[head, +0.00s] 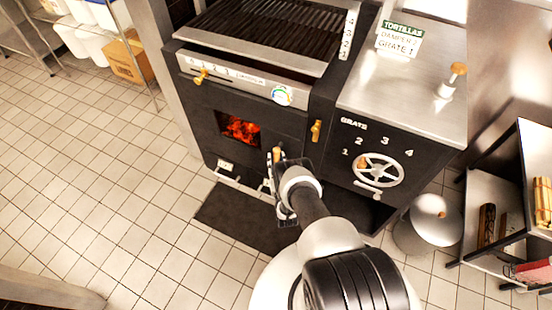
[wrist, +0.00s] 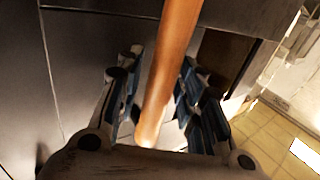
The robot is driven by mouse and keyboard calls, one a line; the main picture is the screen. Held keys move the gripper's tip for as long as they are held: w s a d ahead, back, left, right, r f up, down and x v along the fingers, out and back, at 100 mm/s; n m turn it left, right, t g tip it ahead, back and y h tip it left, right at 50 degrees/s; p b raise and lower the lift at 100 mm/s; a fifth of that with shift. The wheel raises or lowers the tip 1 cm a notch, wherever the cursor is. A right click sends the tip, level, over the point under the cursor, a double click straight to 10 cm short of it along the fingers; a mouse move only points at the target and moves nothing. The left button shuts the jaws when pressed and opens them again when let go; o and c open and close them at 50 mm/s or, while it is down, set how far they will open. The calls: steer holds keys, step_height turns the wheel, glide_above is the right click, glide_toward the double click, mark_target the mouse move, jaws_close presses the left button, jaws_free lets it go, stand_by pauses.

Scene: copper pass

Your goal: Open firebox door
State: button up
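The firebox door (head: 213,155) is the dark front panel of the grill, with a window (head: 240,128) showing orange fire. It looks shut in the head view. An upright wooden handle (head: 277,155) stands at its right side; in the wrist view it is a long orange-brown bar (wrist: 170,70). My gripper (head: 285,188) is at this handle, low on the grill's front. In the wrist view my gripper (wrist: 158,95) has its fingers on either side of the handle. A gap shows on the left; the right finger is close, and contact there is unclear.
A spoked grate wheel (head: 378,170) and a small brass latch (head: 316,130) are right of the door. A dark mat (head: 235,225) lies below. A metal bin (head: 425,225) and shelf (head: 490,190) stand right.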

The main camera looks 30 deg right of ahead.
steer(key=shift+c, duration=0.2)
jaws_close()
stand_by(0.5)
